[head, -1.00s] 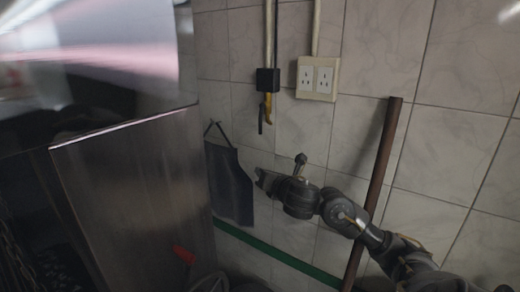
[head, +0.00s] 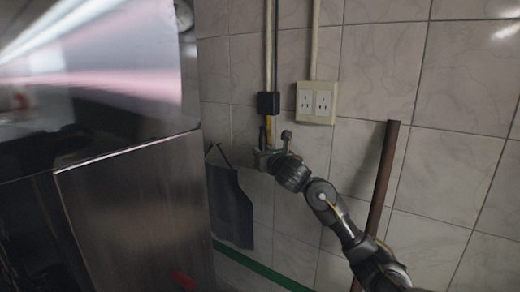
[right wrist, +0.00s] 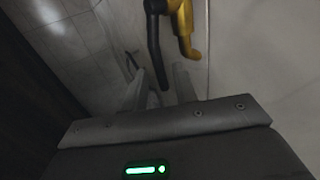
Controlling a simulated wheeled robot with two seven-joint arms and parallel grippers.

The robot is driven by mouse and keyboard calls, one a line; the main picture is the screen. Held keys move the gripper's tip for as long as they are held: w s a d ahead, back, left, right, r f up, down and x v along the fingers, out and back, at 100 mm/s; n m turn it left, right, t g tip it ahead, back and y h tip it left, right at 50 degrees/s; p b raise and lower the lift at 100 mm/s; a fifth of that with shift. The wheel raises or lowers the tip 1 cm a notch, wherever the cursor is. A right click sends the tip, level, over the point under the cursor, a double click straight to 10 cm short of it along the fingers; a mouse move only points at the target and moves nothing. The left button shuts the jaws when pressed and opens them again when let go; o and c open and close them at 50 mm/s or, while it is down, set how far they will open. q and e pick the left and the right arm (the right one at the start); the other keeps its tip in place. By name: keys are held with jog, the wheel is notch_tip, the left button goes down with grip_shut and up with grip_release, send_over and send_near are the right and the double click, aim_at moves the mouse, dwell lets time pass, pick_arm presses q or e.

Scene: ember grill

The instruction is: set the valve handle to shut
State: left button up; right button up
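The valve shows in the head view as a black block (head: 268,103) on a wall pipe, with a yellow fitting (head: 269,126) below. Its thin black handle (head: 262,137) hangs down along the fitting. In the right wrist view the handle (right wrist: 155,50) hangs beside the yellow fitting (right wrist: 184,30). My right gripper (head: 260,156) is just below the valve. Its two fingers (right wrist: 160,78) are apart, and the handle's lower end appears between them in the right wrist view. Contact cannot be told. My left gripper is not in view.
A white double socket (head: 315,102) is on the tiled wall right of the valve. A dark cloth (head: 230,207) hangs below left. A brown pole (head: 383,180) leans behind my right arm. A large metal cabinet (head: 140,215) fills the left side.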

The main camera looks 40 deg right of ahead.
jog(key=shift+p+x, duration=0.35)
jog(key=shift+x, duration=0.9)
jog(key=shift+c, duration=0.4)
grip_shut()
